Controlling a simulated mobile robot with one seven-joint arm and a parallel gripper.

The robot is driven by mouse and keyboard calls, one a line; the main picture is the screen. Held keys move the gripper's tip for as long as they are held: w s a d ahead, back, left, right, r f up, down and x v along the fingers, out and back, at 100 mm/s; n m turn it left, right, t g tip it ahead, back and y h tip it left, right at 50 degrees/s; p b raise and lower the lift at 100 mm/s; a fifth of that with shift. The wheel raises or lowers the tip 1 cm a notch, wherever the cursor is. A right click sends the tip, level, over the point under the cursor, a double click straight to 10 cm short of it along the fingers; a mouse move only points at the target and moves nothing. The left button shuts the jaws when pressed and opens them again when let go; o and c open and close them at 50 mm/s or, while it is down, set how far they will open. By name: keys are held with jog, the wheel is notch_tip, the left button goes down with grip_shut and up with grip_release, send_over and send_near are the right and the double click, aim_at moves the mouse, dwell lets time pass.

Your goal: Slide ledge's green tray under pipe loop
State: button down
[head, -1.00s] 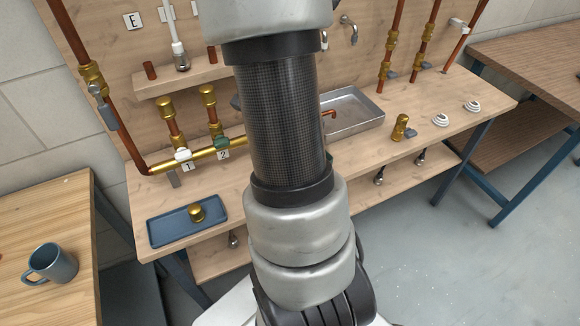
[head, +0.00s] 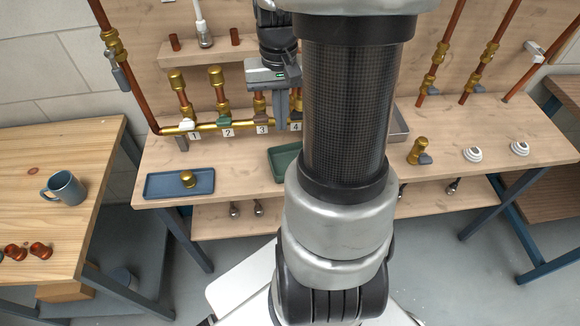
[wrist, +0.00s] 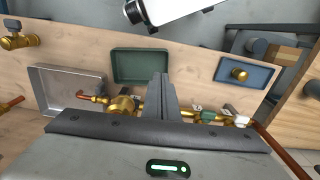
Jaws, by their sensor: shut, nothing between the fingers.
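The green tray (head: 280,163) lies on the bench ledge in the head view, its right part hidden behind my arm. The wrist view shows the whole green tray (wrist: 142,66), empty, between a grey metal tray (wrist: 60,88) and a blue tray (wrist: 252,80). The piping is a brass manifold (head: 210,127) joined to a copper pipe (head: 148,105) at its left end. I cannot tell which part is the loop. My gripper (head: 281,124) is shut and empty, pointing down by the manifold near tags 3 and 4. Its fingers (wrist: 158,84) look apart from the green tray.
The blue tray (head: 165,184) holds a brass fitting (head: 187,179). A brass valve (head: 418,150) and white rings (head: 473,154) stand on the ledge at right. A side table at left carries a mug (head: 65,188) and copper fittings (head: 40,249). Bare ledge separates the blue and green trays.

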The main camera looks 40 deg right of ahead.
jog(key=b, duration=0.3)
send_near(282, 170)
jog(key=f, duration=0.2)
jog(key=s+a+f, duration=0.1)
jog(key=f, duration=0.1)
jog(key=s+f, duration=0.1)
jog(key=f, duration=0.1)
jog(key=shift+s+a+f, duration=0.15)
jog(key=shift+a, duration=0.1)
jog(key=shift+s+a, duration=0.3)
jog(key=shift+s, duration=0.3)
jog(key=shift+s+a, duration=0.1)
jog(key=shift+s, duration=0.15)
jog(key=shift+w, duration=0.1)
